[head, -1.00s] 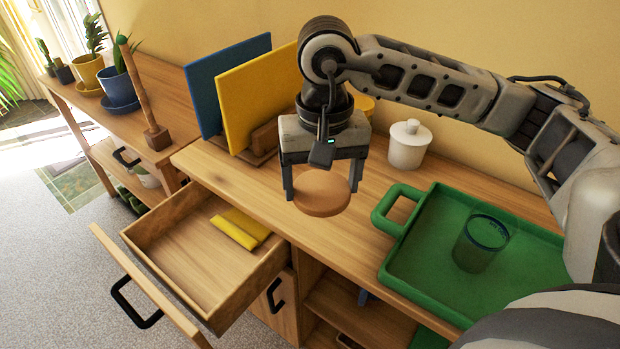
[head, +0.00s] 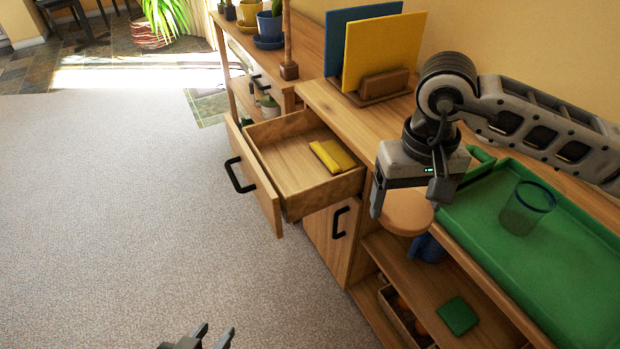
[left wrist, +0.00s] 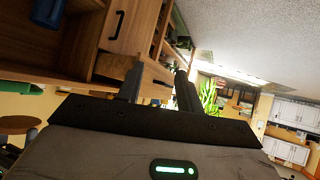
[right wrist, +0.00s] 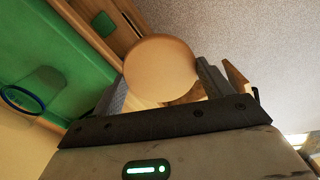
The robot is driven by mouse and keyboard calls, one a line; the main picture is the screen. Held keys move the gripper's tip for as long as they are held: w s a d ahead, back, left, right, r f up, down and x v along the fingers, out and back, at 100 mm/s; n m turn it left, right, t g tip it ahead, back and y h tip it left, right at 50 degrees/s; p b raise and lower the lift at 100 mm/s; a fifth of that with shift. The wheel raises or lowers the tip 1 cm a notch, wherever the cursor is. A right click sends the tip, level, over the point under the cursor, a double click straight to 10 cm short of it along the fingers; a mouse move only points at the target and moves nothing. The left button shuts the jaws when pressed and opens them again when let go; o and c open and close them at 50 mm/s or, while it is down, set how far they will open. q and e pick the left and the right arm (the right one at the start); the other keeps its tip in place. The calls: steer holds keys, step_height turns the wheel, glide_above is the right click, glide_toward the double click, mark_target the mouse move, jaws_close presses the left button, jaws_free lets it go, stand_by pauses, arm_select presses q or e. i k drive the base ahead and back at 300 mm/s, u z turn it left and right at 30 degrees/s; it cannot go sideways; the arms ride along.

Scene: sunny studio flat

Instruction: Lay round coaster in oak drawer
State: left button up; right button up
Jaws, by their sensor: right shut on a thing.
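The round coaster (head: 405,213) is a tan disc held by my right gripper (head: 405,205), in front of the sideboard's front edge, to the right of the drawer. In the right wrist view the coaster (right wrist: 160,70) sits between the two fingers (right wrist: 160,85). The oak drawer (head: 283,157) is pulled out, with a folded yellow cloth (head: 333,156) lying inside against its right side. My left gripper (head: 208,338) shows at the bottom edge of the head view, fingers apart and empty; the left wrist view (left wrist: 160,85) shows its fingers with a gap between them.
A green tray (head: 560,250) with a glass (head: 528,208) stands on the sideboard at right. Blue and yellow boards (head: 382,55) stand in a wooden rack (head: 385,86) behind the drawer. Open shelves below hold a green square item (head: 457,316). Carpet at left is clear.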

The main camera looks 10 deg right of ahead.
mark_target(298, 178)
steer(key=u, duration=0.45)
steer(key=i, duration=1.15)
steer(key=z, duration=0.4)
